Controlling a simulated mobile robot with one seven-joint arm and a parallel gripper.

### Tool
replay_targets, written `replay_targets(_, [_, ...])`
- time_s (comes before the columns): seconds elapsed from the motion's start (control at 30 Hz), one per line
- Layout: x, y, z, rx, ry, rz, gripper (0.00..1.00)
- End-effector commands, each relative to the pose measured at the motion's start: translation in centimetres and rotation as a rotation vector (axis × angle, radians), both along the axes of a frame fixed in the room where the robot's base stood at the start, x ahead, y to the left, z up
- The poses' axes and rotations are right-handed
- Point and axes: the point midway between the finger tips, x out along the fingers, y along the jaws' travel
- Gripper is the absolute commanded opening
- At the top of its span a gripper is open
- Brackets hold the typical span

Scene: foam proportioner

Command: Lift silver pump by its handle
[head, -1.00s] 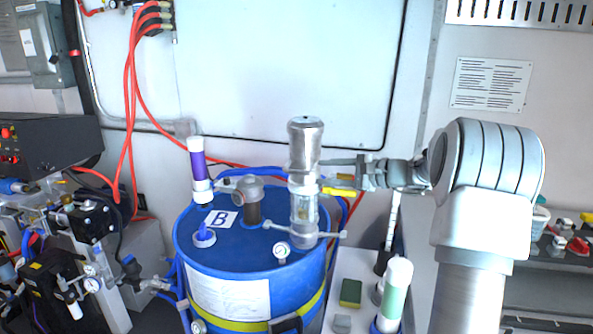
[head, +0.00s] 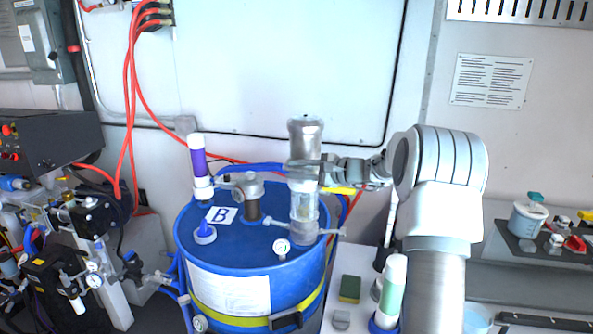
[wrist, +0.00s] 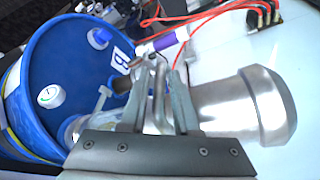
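The silver pump (head: 305,205) stands upright on the blue drum (head: 240,270) lid, with a silver cylinder on top and a clear section lower down. In the wrist view the pump (wrist: 240,105) lies across the picture behind the fingers. My gripper (head: 312,168) is at the pump's upper middle, reaching in from the right. In the wrist view my gripper (wrist: 157,88) has its two fingers apart, with the curved metal handle (wrist: 159,95) between them. The fingers do not clearly press on the handle. In the head view the handle is mostly hidden by my gripper.
A purple-and-white tube (head: 199,165) and a grey fitting (head: 251,195) stand on the drum lid left of the pump. Red hoses (head: 128,120) hang behind. A green-and-white cylinder (head: 391,290) stands at the lower right. The space above the pump is clear.

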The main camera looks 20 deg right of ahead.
Motion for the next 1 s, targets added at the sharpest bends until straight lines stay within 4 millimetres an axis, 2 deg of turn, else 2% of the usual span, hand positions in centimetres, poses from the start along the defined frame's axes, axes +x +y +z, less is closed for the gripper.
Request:
replay_targets(0.03, [-0.02,-0.01,0.00,0.000,0.000,0.000,0.19])
replay_targets(0.13, [-0.02,-0.01,-0.01,0.000,0.000,0.000,0.01])
replay_targets(0.17, [-0.03,-0.01,-0.03,0.000,0.001,0.001,0.00])
replay_targets(1.0, [-0.07,0.05,-0.21,-0.002,0.004,0.003,0.00])
